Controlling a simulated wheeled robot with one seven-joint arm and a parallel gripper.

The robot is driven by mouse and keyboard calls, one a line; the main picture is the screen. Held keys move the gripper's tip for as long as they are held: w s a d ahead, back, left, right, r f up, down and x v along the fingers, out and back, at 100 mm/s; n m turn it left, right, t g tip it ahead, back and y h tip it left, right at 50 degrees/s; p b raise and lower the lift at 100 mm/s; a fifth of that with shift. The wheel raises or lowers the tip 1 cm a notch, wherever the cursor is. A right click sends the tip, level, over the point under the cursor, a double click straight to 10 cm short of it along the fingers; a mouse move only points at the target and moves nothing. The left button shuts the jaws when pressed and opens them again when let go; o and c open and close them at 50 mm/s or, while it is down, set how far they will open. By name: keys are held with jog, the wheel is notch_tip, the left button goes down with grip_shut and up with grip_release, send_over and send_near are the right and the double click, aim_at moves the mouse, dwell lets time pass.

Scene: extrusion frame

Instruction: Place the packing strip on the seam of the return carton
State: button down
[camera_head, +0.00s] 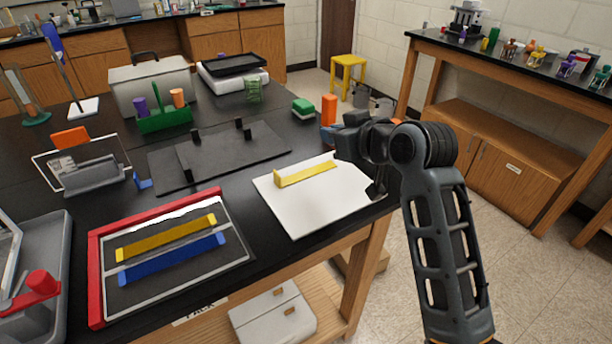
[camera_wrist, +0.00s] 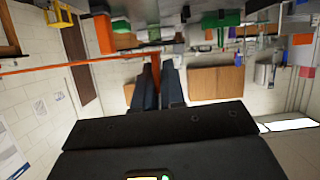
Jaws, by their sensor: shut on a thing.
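My gripper (camera_head: 330,133) is at the right edge of the black bench, beyond the white sheet and beside an upright orange block. In the wrist view my gripper (camera_wrist: 158,75) is shut on a thin orange-red strip (camera_wrist: 70,64), which reaches far to the left there. In the head view I cannot make out this strip. A yellow strip (camera_head: 308,174) lies on the white sheet (camera_head: 300,215). Another yellow strip (camera_head: 165,240) and a blue strip (camera_head: 170,260) lie in the red-edged tray (camera_head: 95,270). I cannot tell which thing is the return carton.
The orange block (camera_head: 328,110) and a green block (camera_head: 303,107) stand close to my gripper. A dark plate with upright pegs (camera_head: 230,155) lies left of the white sheet. A grey box (camera_head: 150,85) stands behind. A pale box (camera_head: 272,318) is on the shelf below.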

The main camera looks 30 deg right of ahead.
jog(key=p, duration=0.2)
send_over(287, 212)
notch_tip(287, 212, down, 7)
jog(key=shift+r, duration=0.1)
jog(key=shift+f, duration=2.1)
jog(key=shift+f, duration=0.15)
jog(key=c, duration=1.2)
grip_release()
jog(key=shift+r, duration=0.2)
jog(key=b+v, duration=0.1)
jog(key=v, duration=1.1)
jog(key=shift+f, duration=0.1)
